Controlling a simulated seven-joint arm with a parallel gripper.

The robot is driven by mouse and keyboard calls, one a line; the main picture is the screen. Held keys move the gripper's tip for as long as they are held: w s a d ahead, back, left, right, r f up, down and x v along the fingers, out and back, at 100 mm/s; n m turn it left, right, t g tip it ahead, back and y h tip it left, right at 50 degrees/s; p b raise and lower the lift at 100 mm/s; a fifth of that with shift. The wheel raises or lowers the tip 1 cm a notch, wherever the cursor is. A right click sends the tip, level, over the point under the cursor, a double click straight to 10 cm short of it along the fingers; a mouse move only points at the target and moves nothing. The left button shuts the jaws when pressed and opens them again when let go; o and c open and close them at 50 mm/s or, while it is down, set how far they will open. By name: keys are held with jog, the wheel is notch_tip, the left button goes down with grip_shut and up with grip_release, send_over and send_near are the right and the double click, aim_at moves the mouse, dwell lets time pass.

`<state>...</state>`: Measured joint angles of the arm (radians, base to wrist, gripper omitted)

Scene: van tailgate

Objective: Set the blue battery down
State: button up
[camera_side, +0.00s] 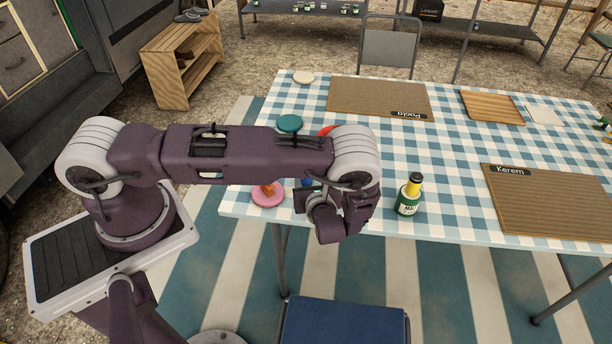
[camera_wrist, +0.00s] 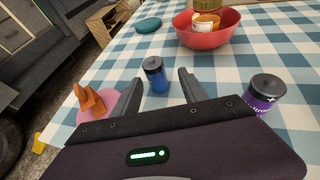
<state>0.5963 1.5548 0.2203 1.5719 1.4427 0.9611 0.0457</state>
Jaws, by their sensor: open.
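The blue battery (camera_wrist: 157,77) has a dark top and stands upright on the checked tablecloth in the wrist view. My gripper (camera_wrist: 160,84) is open, with one finger on each side of the battery in that view and a visible gap on both sides. In the side view my gripper (camera_side: 308,196) is low at the table's near left edge. Only a small blue patch of the battery (camera_side: 307,182) shows there; the rest is hidden behind my arm.
A pink disc (camera_side: 267,199) with an orange piece lies left of the battery. A purple battery (camera_wrist: 265,92) stands right. Behind are a red bowl (camera_wrist: 208,38) holding jars and a teal disc (camera_wrist: 147,25).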

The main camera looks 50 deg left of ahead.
jog(key=shift+v, duration=1.15)
jog(key=s+d+r+n+g+h, duration=0.1)
jog(key=s+r+n+h, duration=0.2)
jog(key=r, duration=0.8)
jog(key=s+d+r+n+g+h, duration=0.1)
jog(key=s+r+n+h, duration=0.1)
jog(key=s+r+n, duration=0.6)
jog(key=s+d+r+n+g+h, duration=0.1)
jog(key=s+r+n, duration=0.4)
jog(key=r, duration=0.9)
jog(key=n+g+h, duration=0.1)
jog(key=n+h, duration=0.1)
jog(key=n, duration=0.1)
jog(key=shift+s+d+r+n+h, duration=0.15)
jog(key=shift+d+r+n+h, duration=0.1)
jog(key=shift+r+n+h, duration=0.1)
jog(key=shift+o, duration=0.4)
jog(key=s+d+r+n+t+h, duration=0.3)
jog(key=s+d+r+n, duration=0.1)
jog(key=s, duration=0.4)
jog(key=shift+d, duration=0.5)
jog(key=shift+r, duration=0.15)
